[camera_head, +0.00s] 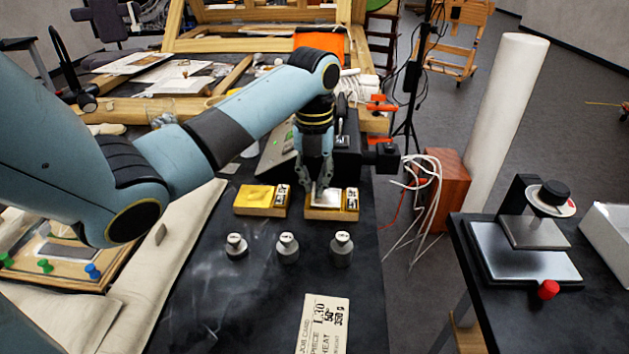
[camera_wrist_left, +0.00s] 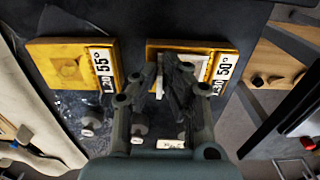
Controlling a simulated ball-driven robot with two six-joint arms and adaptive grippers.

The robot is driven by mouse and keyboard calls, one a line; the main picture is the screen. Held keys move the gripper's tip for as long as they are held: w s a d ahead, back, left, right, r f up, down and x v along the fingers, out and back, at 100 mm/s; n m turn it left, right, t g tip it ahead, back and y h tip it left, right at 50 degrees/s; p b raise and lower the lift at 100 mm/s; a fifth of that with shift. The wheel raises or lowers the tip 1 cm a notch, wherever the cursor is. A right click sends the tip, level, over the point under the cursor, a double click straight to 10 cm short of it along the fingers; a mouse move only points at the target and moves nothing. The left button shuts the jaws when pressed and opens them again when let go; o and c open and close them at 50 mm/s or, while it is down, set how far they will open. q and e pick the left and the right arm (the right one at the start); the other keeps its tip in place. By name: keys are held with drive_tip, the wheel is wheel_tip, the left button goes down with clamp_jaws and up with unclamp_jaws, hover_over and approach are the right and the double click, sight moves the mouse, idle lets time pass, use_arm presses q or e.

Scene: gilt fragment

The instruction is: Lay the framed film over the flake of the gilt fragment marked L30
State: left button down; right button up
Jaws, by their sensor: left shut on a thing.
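My left gripper (camera_head: 320,183) points down over the right gilt fragment (camera_head: 348,213). It also shows in the wrist view (camera_wrist_left: 167,85), its fingers shut on the edge of the pale framed film (camera_wrist_left: 198,63). The film (camera_head: 327,199) covers the middle of that fragment; I cannot tell whether it touches. The flake under it is hidden. The fragment's tag (camera_wrist_left: 221,72) shows 50°, its code hard to read. The left gilt fragment (camera_head: 260,199) lies apart, uncovered, its tag (camera_wrist_left: 103,70) showing 55°. The job card (camera_head: 323,323) reads L30, 50°, 350 g.
Three grey weights, left (camera_head: 236,245), middle (camera_head: 287,246) and right (camera_head: 342,248), stand in front of the fragments on the dark bench. A press (camera_head: 533,235) with a red knob stands on the right table. White cables (camera_head: 432,190) hang beyond the bench's right edge.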

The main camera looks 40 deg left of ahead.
sight(315, 183)
use_arm(q)
drive_tip(key=shift+f, duration=0.2)
drive_tip(key=c, duration=1.5)
unclamp_jaws()
wheel_tip(315, 183, up, 8)
drive_tip(key=shift+r, duration=0.1)
wheel_tip(315, 183, up, 4)
drive_tip(key=p, duration=0.3)
